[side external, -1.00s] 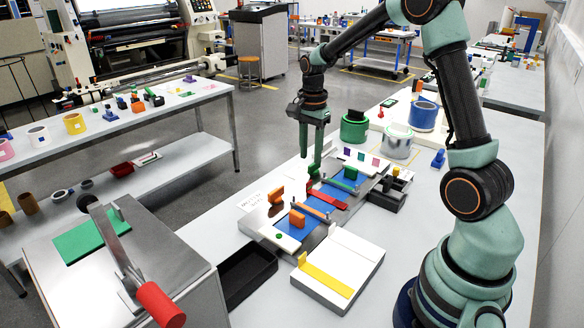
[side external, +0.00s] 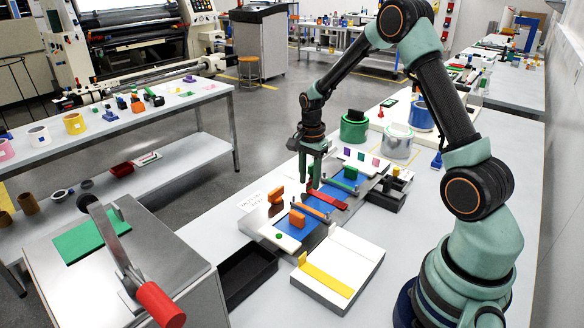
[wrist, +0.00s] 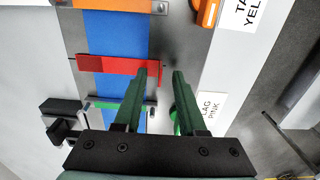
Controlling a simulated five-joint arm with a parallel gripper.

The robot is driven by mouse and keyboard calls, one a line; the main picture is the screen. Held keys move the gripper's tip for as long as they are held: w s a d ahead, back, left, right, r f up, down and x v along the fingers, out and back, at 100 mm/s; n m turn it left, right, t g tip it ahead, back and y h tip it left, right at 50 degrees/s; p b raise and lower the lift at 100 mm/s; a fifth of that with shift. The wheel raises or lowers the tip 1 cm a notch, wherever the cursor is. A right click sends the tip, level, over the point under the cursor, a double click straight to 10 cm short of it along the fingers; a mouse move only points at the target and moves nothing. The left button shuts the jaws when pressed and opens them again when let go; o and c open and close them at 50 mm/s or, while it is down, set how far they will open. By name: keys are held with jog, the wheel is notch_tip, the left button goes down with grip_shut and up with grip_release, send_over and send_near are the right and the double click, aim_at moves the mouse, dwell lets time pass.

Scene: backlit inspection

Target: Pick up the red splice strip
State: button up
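The red splice strip (side external: 331,200) lies across the blue web on the metal splicing bed. It also shows in the wrist view (wrist: 110,64), running left to right with a small red end piece near my gripper. My gripper (side external: 315,185) is just above the strip's left end in the side view. In the wrist view my gripper (wrist: 160,72) has its two green fingers apart with nothing held. The left finger covers part of the strip, and the strip's right end shows in the gap. Whether the fingers touch it is unclear.
Orange blocks (side external: 277,193) and a green block (side external: 351,172) stand on the bed. A white tray with a yellow strip (side external: 324,280) sits in front. A black bin (side external: 247,274) is at the left, and green and white cans (side external: 397,142) stand behind.

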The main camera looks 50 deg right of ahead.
grip_shut()
notch_tip(320, 180, up, 20)
dwell(0.7)
jog(key=shift+r, duration=0.6)
dwell(1.9)
jog(key=shift+r, duration=0.35)
jog(key=shift+r, duration=0.65)
jog(key=shift+r, duration=0.35)
jog(key=shift+r, duration=0.55)
